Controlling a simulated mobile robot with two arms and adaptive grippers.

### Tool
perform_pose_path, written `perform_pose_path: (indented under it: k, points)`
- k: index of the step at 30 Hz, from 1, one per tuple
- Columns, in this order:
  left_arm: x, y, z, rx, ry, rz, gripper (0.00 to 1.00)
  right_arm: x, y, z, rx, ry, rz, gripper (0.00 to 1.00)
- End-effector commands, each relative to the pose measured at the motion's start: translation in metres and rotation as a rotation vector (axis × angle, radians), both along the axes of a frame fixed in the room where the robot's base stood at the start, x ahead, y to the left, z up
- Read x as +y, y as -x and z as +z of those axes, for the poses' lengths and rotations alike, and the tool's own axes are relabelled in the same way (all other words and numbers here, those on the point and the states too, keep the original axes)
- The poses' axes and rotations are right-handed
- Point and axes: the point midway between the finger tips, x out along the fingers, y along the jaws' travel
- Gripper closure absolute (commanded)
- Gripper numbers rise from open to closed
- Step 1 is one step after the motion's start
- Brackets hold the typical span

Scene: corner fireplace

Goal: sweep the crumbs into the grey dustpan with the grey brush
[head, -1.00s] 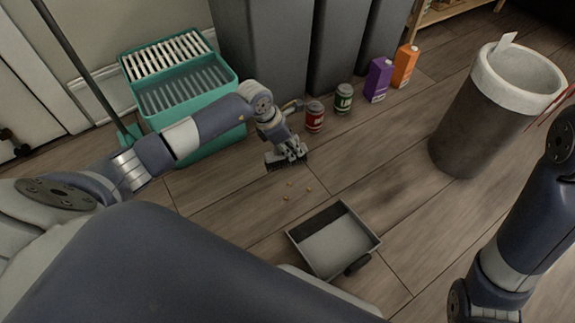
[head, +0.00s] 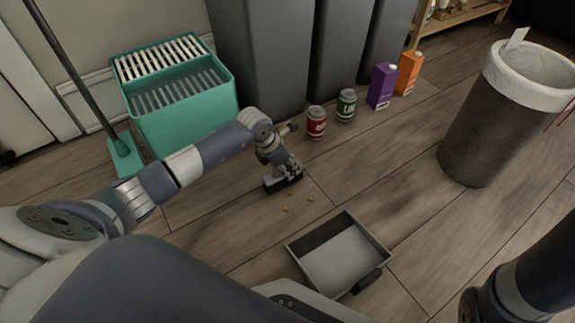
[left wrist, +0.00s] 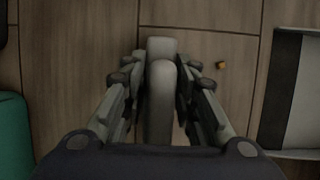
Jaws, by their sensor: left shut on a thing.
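My left gripper (head: 281,172) is shut on the grey brush (head: 284,186), which it holds at the floor with the bristle end down. The brush's pale handle (left wrist: 160,100) shows between the fingers in the left wrist view. Small yellow-brown crumbs (head: 286,209) lie on the floor just in front of the brush, between it and the dustpan. One crumb (left wrist: 221,65) shows right of the gripper in the left wrist view. The grey dustpan (head: 335,264) lies on the floor lower right of the crumbs. Its edge also shows in the left wrist view (left wrist: 302,95). My right gripper is out of view.
A red can (head: 316,122), a green can (head: 346,105) and two cartons (head: 381,86) stand before grey bins (head: 345,45). A round bin (head: 480,130) stands at right. The floor around the dustpan is clear.

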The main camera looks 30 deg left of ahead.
Motion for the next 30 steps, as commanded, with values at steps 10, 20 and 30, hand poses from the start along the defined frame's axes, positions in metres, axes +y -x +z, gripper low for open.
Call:
perform_pose_path:
  k: [10,20,30]
  points:
    - [-0.0001,-0.0003,0.0015,-0.001,0.001,0.000,1.00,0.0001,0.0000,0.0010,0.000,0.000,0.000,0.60]
    - [-0.0002,-0.0003,-0.0013,-0.001,0.000,-0.001,1.00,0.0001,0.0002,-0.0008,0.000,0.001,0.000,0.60]
    - [-0.0002,-0.0003,-0.0064,-0.001,0.000,-0.001,1.00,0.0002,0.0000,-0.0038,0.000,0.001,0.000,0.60]
